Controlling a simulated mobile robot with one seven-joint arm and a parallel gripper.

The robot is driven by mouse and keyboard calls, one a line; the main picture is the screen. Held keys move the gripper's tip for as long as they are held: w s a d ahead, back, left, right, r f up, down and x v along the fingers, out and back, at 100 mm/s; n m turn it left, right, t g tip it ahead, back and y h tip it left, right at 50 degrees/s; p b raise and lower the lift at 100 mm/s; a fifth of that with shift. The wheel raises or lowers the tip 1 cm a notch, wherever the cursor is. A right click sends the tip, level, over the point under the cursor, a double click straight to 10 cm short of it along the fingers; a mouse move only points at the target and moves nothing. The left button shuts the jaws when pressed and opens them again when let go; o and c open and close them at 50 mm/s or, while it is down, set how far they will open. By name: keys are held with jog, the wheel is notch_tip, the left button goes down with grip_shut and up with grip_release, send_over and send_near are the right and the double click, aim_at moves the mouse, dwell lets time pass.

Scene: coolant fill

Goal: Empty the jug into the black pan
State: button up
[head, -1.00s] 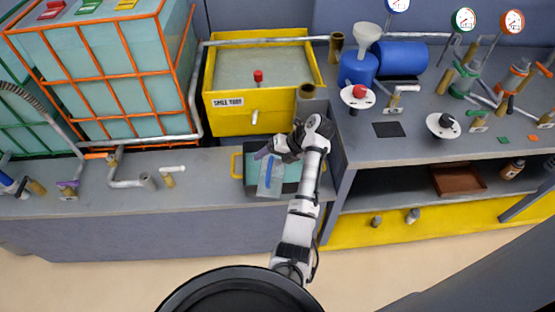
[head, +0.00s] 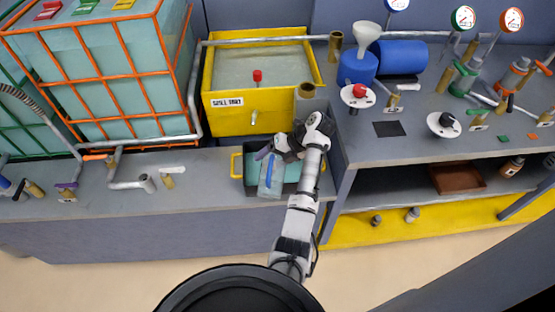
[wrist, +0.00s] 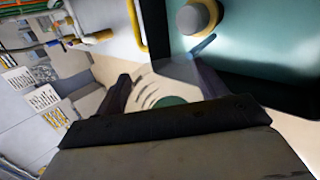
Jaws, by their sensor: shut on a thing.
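The black pan (head: 250,189) sits on the grey bench below the yellow spill tank and has a yellow handle at its left end. Teal liquid lies in it. In the wrist view the pan's dark wall (wrist: 155,38) and teal liquid show at the upper right. My gripper (head: 284,150) is over the pan, shut on the jug (head: 270,178). The jug is clear with a blue stripe and is tilted over the pan's front part. In the wrist view the jug (wrist: 160,88) lies between my dark fingers, with a green patch showing. Its mouth and any pouring stream cannot be made out.
The yellow spill tank (head: 232,101) stands behind the pan. A grey raised bench (head: 420,130) with valves and blue containers is close on the right. A pipe outlet (head: 146,183) and small valves are on the left. Bare bench lies between them and the pan.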

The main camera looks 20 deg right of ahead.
jog(key=shift+w+d+f+g, duration=0.1)
jog(key=shift+f+g, duration=0.15)
jog(key=shift+g, duration=0.05)
dwell(0.6)
jog(key=shift+w+d+r+m+g+y, duration=0.1)
jog(key=shift+w+d+m+g+y, duration=0.2)
jog(key=shift+w+y, duration=0.15)
dwell(0.4)
jog(key=shift+w+d, duration=0.2)
jog(key=shift+w, duration=0.25)
jog(key=shift+w+f+m+g+y, duration=0.15)
jog(key=shift+f+m+g+y, duration=0.15)
jog(key=shift+g, duration=0.2)
dwell(0.5)
jog(key=shift+w+d+f+y, duration=0.1)
jog(key=shift+d+f+y, duration=0.1)
jog(key=shift+f+y, duration=0.05)
